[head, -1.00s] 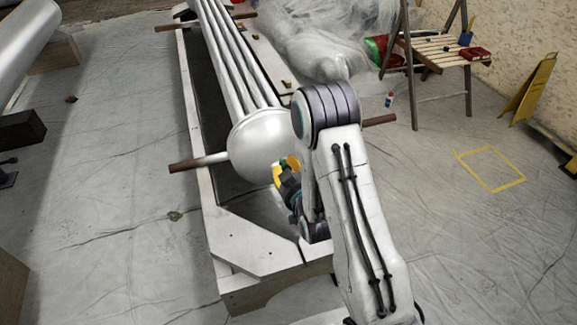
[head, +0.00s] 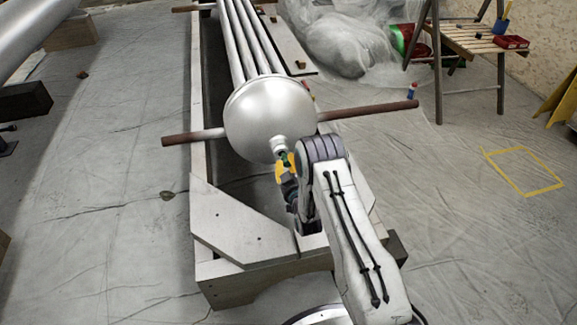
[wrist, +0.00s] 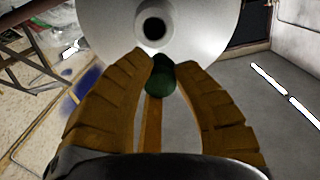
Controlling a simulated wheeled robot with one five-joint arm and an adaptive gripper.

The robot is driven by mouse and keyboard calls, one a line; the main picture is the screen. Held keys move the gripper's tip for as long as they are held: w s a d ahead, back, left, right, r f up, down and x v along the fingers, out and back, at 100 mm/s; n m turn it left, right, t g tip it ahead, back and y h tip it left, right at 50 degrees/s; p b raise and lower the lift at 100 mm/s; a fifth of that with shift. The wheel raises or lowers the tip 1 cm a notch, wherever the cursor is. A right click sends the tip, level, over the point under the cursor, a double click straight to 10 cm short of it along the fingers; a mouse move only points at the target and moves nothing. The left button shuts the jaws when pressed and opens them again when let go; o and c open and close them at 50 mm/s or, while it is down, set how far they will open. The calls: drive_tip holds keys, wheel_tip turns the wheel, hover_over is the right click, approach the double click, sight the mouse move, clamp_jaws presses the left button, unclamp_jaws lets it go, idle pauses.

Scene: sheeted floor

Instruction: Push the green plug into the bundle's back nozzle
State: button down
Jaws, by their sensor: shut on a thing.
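The bundle (head: 268,105) is a set of long silver tubes with a round metal dome at its near end. Its back nozzle (head: 279,145) sticks out low on the dome. In the wrist view the nozzle (wrist: 154,27) is a pale ring with a dark open hole. My gripper (head: 285,168) has yellow fingers and is shut on the green plug (wrist: 160,78). The plug also shows in the head view (head: 285,158), close by the nozzle. In the wrist view the plug is below the hole, apart from it.
The bundle lies in a pale wooden cradle (head: 235,225). Brown-ended bars (head: 368,112) stick out on both sides of the dome. A slatted wooden stand (head: 480,42) is at the right, beyond a yellow taped square (head: 523,170). The sheeted floor on the left is mostly clear.

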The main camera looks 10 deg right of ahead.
sight(286, 166)
drive_tip(key=shift+t, duration=0.3)
drive_tip(key=shift+s+f+b, duration=1.6)
drive_tip(key=shift+s+b, duration=0.25)
drive_tip(key=shift+b, duration=0.65)
drive_tip(key=shift+f+b, duration=0.1)
drive_tip(key=shift+b, duration=0.35)
drive_tip(key=shift+w, duration=2.85)
drive_tip(key=shift+w, duration=1.6)
